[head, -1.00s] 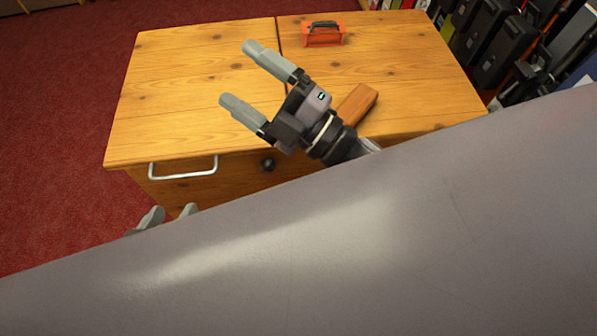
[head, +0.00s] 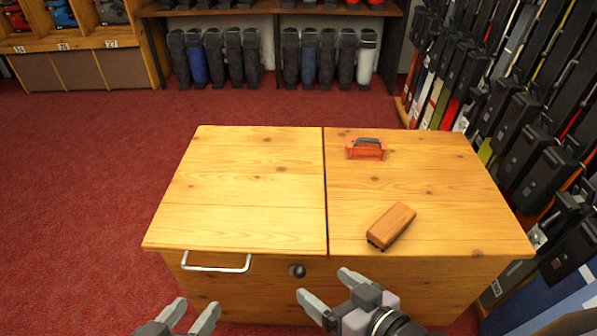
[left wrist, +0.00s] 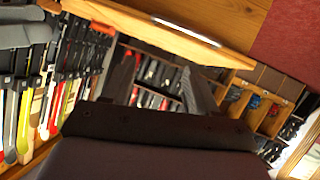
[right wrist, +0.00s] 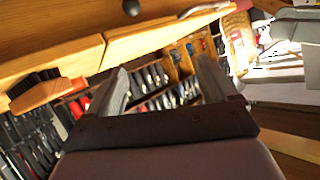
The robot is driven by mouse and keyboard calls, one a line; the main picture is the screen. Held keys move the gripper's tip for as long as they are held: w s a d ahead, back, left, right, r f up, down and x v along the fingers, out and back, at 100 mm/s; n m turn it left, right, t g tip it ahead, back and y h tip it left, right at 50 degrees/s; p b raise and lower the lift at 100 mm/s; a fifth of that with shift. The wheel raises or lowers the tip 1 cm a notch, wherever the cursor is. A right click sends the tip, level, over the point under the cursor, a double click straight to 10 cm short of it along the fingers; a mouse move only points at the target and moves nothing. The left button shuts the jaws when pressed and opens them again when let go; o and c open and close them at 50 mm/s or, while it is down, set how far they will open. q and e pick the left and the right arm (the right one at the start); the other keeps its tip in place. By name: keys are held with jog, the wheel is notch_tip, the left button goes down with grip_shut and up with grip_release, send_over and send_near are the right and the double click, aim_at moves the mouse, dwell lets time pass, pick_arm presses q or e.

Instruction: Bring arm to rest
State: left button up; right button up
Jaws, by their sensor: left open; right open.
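My right gripper (head: 328,286) is open and empty in the head view, in front of the bench's front edge, right of the round dark knob (head: 297,271). Its open fingers also show in the right wrist view (right wrist: 160,88). My left gripper (head: 191,316) is open and empty at the bottom of the head view, below the metal handle (head: 217,268). Its spread fingers show in the left wrist view (left wrist: 160,80). Neither gripper touches anything. Most of both arms is outside the head view.
The wooden bench (head: 260,190) holds a brown wooden brush (head: 391,226) and an orange box-like tool (head: 366,148) on its right half. Its left half is bare. Racks with dark cases (head: 520,130) stand close on the right. Red carpet (head: 80,180) is open at left.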

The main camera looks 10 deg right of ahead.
pick_arm(q)
jog(key=s+a+r+y+p, duration=0.1)
jog(key=a+r+p, duration=0.2)
jog(key=p, duration=0.6)
jog(key=s+a+r+g+y+p, duration=0.1)
jog(key=s+a+r+p, duration=0.1)
jog(key=r+p, duration=0.4)
jog(key=s+a+r+y+p, duration=0.1)
jog(key=a+r+p, duration=0.2)
jog(key=p, duration=0.9)
notch_tip(320, 180, up, 3)
jog(key=shift+s+a+f+y, duration=0.2)
jog(key=shift+a+y, duration=0.2)
pick_arm(e)
jog(key=s+d+r+h, duration=0.2)
jog(key=d+r, duration=0.2)
jog(key=r, duration=0.3)
jog(key=s+d+r+g+h, duration=0.1)
jog(key=s+d+r, duration=0.1)
jog(key=d+r, duration=0.2)
notch_tip(320, 180, up, 4)
jog(key=shift+s+d+f+h, duration=0.2)
jog(key=shift+d+h, duration=0.2)
